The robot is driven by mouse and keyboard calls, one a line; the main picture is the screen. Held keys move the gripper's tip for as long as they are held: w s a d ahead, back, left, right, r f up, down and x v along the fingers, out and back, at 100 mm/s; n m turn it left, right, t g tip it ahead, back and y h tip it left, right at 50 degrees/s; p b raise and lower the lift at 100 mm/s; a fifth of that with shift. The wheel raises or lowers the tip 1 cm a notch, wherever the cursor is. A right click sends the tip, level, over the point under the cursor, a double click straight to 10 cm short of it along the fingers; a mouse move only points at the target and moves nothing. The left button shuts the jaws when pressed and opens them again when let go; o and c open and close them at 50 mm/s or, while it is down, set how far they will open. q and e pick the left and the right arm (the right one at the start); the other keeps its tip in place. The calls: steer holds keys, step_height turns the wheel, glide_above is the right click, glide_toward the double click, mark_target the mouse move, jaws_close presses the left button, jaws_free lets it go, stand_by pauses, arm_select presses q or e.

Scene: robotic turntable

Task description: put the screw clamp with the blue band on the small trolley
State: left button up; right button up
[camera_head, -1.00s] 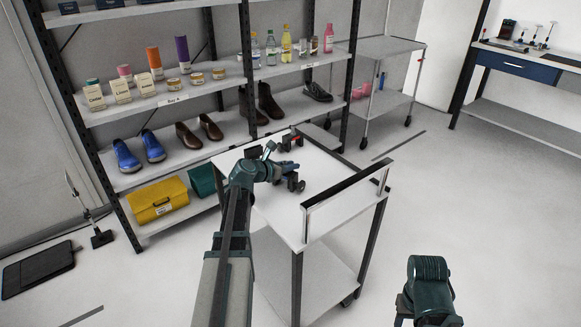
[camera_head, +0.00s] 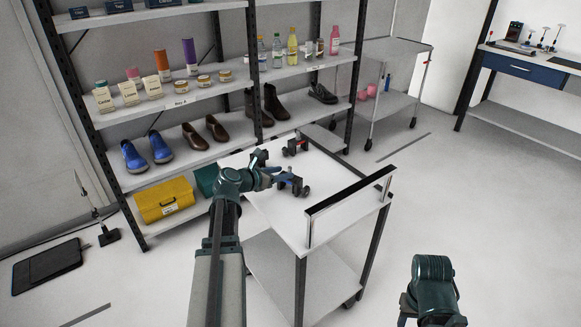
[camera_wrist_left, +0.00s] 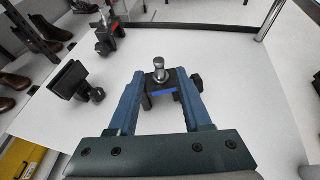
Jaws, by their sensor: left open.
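The screw clamp with the blue band (camera_wrist_left: 161,91) stands on the white top of the near trolley (camera_head: 262,212); in the head view it is partly covered by my left gripper (camera_head: 283,179). In the left wrist view the gripper (camera_wrist_left: 160,92) is open, with one finger on each side of the clamp. I cannot tell whether the fingers touch it. A clamp with a red band (camera_head: 296,145) stands farther back on the same top. A third, dark clamp (camera_wrist_left: 76,82) is left of the gripper in the wrist view. My right gripper is out of view.
A grey two-shelf trolley (camera_head: 392,47) stands beyond, beside the shelving rack (camera_head: 150,105), with pink things on its lower shelf. The near trolley has a raised black handle (camera_head: 348,193). A workbench (camera_head: 530,67) is at the far right. The floor on the right is clear.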

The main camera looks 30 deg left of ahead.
arm_select(q)
steer(key=p+v, duration=0.1)
steer(key=v, duration=0.3)
stand_by(0.6)
